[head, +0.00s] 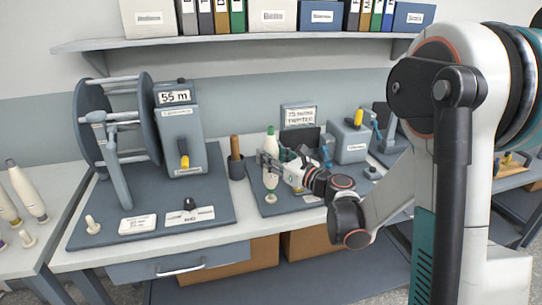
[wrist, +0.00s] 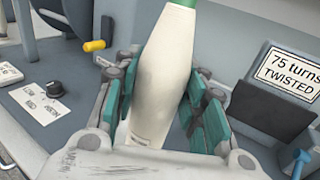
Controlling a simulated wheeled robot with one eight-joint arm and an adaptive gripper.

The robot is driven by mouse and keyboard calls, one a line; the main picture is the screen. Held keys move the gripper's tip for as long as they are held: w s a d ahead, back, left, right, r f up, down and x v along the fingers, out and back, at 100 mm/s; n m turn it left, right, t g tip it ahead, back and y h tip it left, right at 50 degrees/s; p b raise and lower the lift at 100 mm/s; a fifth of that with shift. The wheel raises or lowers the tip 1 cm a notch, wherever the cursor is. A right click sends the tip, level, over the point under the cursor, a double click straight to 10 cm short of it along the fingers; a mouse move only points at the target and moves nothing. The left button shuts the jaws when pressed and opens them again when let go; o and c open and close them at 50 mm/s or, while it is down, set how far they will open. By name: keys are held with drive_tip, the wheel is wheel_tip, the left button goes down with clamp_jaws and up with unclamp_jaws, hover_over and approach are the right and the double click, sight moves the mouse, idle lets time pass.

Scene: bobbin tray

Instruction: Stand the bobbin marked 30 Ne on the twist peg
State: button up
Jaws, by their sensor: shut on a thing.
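A white bobbin with a green top (wrist: 165,75) stands between the teal pads of my gripper (wrist: 160,100) in the wrist view. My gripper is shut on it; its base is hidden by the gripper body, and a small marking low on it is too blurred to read. In the head view, the bobbin (head: 271,143) is upright, and my gripper (head: 269,162) reaches it from the right. A pale rounded part with a narrow stem shows just below the fingers, over the front of the twist tester's base plate (head: 262,205). I cannot tell the twist peg from it.
A "75 turns TWISTED" sign (wrist: 290,72) stands behind right. A reel (head: 117,130) and a "55 m" box (head: 178,128) stand left, with a wooden-handled tool in a cup (head: 237,168) between.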

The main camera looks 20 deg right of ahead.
drive_tip(key=shift+f+b, duration=1.2)
drive_tip(key=shift+f, duration=0.25)
drive_tip(key=o, duration=1.2)
drive_tip(key=shift+r, duration=0.1)
drive_tip(key=shift+s, duration=0.1)
drive_tip(key=v, duration=1.1)
drive_tip(key=shift+s+d, duration=0.2)
drive_tip(key=shift+s, duration=0.15)
